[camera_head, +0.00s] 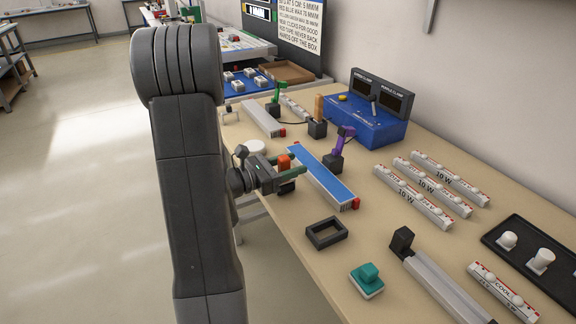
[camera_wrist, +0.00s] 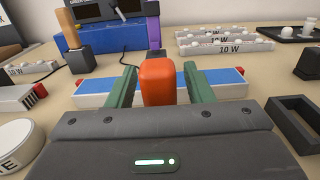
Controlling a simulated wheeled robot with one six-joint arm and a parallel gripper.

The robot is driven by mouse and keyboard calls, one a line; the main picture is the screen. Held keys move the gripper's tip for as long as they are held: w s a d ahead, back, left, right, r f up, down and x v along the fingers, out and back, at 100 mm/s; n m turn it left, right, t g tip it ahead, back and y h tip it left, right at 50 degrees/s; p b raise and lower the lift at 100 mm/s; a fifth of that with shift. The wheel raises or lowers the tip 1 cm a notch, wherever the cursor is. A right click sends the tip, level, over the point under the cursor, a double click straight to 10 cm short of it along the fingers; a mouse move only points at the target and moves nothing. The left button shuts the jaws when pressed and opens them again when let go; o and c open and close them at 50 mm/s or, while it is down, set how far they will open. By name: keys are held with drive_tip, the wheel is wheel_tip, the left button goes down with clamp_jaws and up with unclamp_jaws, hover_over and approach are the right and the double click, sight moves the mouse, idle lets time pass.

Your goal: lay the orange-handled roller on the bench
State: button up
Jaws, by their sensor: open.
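The orange handle (camera_head: 284,161) of the roller stands between the two green fingers of my gripper (camera_head: 289,165). In the wrist view the orange handle (camera_wrist: 157,82) fills most of the space between the fingers (camera_wrist: 158,88), with a narrow gap on its right side. My gripper is open around it. A dark block (camera_head: 287,187) shows just below the handle; whether they join is hidden by the fingers. The roller's working end is hidden.
A long blue-topped frame (camera_head: 322,175) lies just beyond my gripper. A purple-handled tool (camera_head: 342,142) stands behind it. A black open frame (camera_head: 326,233) and a teal-topped block (camera_head: 367,280) are nearer. A round white disc (camera_head: 255,146) lies at the left. Several white strips lie on the right.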

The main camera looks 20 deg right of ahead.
drive_tip(key=shift+r, duration=0.15)
drive_tip(key=a, duration=1.2)
drive_tip(key=shift+s, duration=0.45)
